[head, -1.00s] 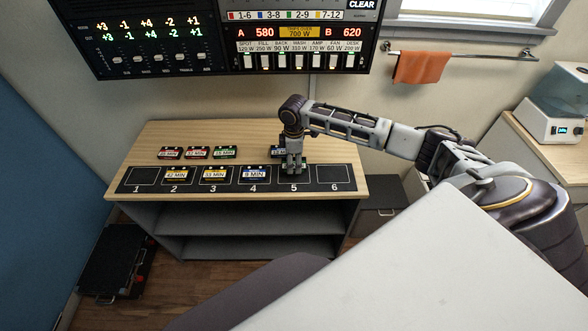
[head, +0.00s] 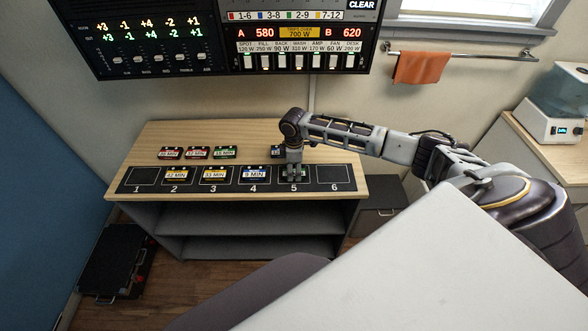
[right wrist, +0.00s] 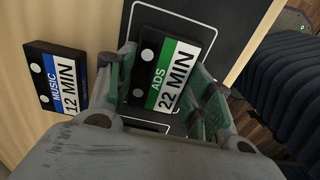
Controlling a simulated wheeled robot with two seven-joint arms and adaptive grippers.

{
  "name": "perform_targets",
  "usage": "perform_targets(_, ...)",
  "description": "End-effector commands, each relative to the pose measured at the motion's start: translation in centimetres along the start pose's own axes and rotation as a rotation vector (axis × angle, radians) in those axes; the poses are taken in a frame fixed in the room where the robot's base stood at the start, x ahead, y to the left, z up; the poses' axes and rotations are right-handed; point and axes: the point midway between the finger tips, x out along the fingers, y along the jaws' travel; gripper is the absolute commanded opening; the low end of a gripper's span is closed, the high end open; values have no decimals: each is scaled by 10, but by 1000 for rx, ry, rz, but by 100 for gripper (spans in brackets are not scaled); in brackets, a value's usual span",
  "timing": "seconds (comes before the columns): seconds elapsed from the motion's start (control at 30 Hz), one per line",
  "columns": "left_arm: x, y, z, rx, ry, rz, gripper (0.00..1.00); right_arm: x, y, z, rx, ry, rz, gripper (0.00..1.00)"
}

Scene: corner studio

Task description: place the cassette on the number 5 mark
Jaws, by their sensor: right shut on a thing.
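My right gripper (head: 293,176) is over the number 5 mark (head: 310,185) on the black strip. It is shut on a cassette with a green and white label reading ADS 22 MIN, which shows between the fingers in the right wrist view (right wrist: 167,75). In the head view the gripper mostly hides this held cassette. It is at or just above the mark; I cannot tell if it touches. My left gripper is not in view.
A blue-labelled MUSIC 12 MIN cassette (right wrist: 60,77) lies just behind the strip, close to my gripper. Cassettes lie on mark 2 (head: 177,175), mark 3 (head: 215,175) and mark 4 (head: 254,175). Marks 1 (head: 143,177) and 6 (head: 334,175) are bare.

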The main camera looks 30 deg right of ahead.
Motion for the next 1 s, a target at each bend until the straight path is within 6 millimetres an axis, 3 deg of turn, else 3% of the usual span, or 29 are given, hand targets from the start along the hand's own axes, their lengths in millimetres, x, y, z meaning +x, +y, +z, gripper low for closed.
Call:
perform_targets(0.33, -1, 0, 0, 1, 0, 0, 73, 2, 0, 0, 0, 0, -1, 27)
perform_targets(0.37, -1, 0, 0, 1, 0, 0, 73, 3, 0, 0, 0, 0, -1, 52)
perform_targets(0.53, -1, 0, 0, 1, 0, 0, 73, 2, 0, 0, 0, 0, -1, 73)
perform_targets(1.0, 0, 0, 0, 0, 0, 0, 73, -2, 0, 0, 0, -1, 0, 73)
